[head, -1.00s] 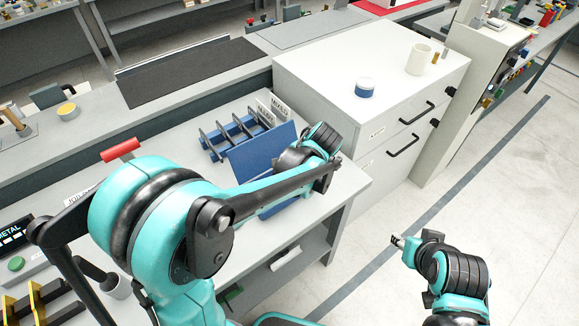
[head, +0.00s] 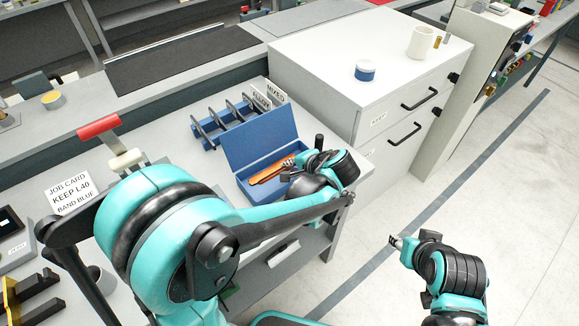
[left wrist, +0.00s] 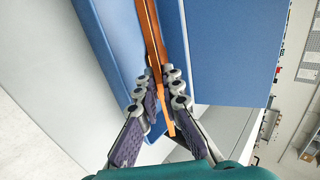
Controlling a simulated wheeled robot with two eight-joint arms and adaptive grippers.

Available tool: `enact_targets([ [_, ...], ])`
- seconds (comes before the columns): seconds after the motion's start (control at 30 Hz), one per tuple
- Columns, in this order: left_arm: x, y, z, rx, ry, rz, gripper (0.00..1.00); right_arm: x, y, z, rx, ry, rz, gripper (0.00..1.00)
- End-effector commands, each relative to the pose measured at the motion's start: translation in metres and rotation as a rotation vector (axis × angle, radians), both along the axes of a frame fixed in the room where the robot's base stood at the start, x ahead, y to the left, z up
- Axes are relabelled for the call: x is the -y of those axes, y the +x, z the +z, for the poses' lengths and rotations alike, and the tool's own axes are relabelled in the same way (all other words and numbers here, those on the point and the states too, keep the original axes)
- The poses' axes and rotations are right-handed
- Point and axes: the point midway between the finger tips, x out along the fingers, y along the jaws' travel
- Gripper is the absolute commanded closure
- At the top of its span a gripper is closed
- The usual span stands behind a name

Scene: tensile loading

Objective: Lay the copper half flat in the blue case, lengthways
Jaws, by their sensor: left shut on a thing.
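The blue case (head: 258,139) stands open on the grey bench, its lid raised at the back. The copper half (head: 268,174), a long orange piece, lies along the length of the case at its opening. In the left wrist view the copper half (left wrist: 152,35) runs between the blue walls; I cannot tell whether it touches the floor of the case. My left gripper (head: 297,163) is at the right end of the case. The left wrist view shows this gripper (left wrist: 164,88) shut on the copper half's near end. My right gripper (head: 396,242) hangs over the floor, its fingers too small to judge.
A blue rack (head: 226,122) with dark dividers and labels stands behind the case. A white cabinet (head: 340,50) with a blue-banded tub (head: 365,70) and a mug (head: 421,43) stands to the right. A job card (head: 70,192) lies at the left.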

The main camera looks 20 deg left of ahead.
Motion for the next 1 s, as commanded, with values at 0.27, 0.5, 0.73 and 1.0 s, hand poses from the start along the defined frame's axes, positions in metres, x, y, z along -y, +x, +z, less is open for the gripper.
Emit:
enact_targets([
  [0.27, 0.0, 0.0, -0.025, 0.0, 0.0, 0.0, 1.0, 0.0, 0.0, -0.021, 0.0, 0.0, 0.0, 0.6],
  [0.5, 0.0, -0.001, -0.038, -0.004, -0.005, 0.0, 1.0, 0.0, 0.0, -0.03, 0.0, 0.0, 0.0, 0.6],
  [0.73, 0.0, -0.002, -0.043, -0.007, -0.003, 0.002, 1.0, 0.0, 0.0, -0.033, 0.0, 0.0, 0.0, 0.6],
  [1.0, 0.001, -0.002, -0.043, -0.007, -0.004, 0.001, 0.78, 0.0, 0.0, -0.033, 0.0, 0.0, 0.0, 0.6],
])
